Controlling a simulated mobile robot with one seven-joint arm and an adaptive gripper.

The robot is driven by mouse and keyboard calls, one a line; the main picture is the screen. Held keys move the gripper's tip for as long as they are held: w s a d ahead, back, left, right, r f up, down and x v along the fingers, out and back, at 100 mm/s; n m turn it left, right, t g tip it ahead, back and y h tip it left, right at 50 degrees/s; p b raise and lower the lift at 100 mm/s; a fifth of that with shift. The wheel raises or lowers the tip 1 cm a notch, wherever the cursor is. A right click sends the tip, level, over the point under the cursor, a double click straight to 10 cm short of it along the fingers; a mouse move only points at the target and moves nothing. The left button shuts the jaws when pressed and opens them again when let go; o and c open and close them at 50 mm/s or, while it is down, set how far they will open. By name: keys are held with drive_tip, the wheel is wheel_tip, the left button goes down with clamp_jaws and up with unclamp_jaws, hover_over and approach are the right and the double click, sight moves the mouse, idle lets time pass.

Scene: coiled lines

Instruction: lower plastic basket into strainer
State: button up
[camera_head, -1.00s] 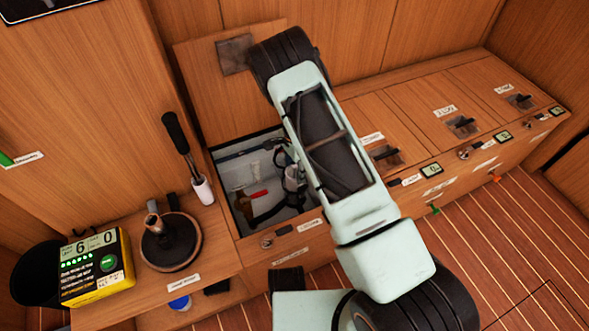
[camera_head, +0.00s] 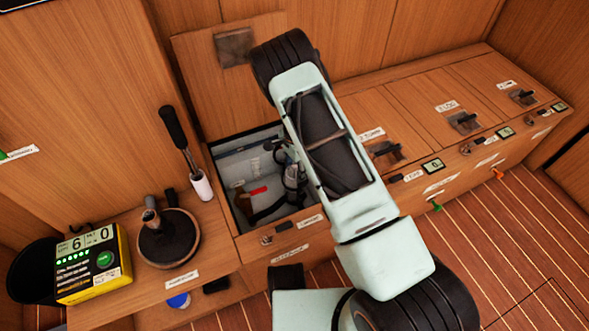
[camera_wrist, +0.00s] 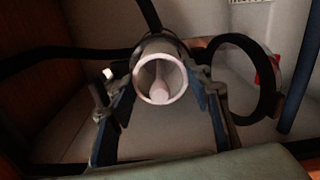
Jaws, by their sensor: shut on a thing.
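In the wrist view, my gripper (camera_wrist: 160,84) has one finger on each side of a pale, round, open-topped cup, which I take to be the plastic basket (camera_wrist: 140,84). The gripper is shut on it. I look into its mouth and see a pale rounded piece inside. A dark ring shows just behind the cup's rim; I cannot tell whether it is the strainer. In the head view, a greyish upright cylinder, possibly the strainer (camera_head: 293,178), stands in the open locker, partly hidden by my arm. How deep the basket sits is unclear.
The open locker (camera_head: 228,205) has wooden edges close around my arm. Black hoses (camera_wrist: 60,57) and a red-handled valve (camera_head: 257,190) are near the gripper. A hand pump (camera_head: 165,240) and a yellow meter (camera_head: 92,265) stand to the left. Closed hatches lie to the right.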

drive_tip(key=shift+f+b, duration=0.35)
drive_tip(key=shift+f, duration=0.65)
idle(0.4)
drive_tip(key=shift+r, duration=0.25)
drive_tip(key=shift+f, duration=0.45)
idle(1.5)
drive_tip(key=shift+r, duration=0.15)
drive_tip(key=shift+r, duration=0.3)
drive_tip(key=shift+f, duration=0.45)
idle(1.5)
drive_tip(key=shift+r, duration=0.2)
drive_tip(key=shift+r, duration=0.25)
drive_tip(key=shift+f, duration=0.2)
idle(1.3)
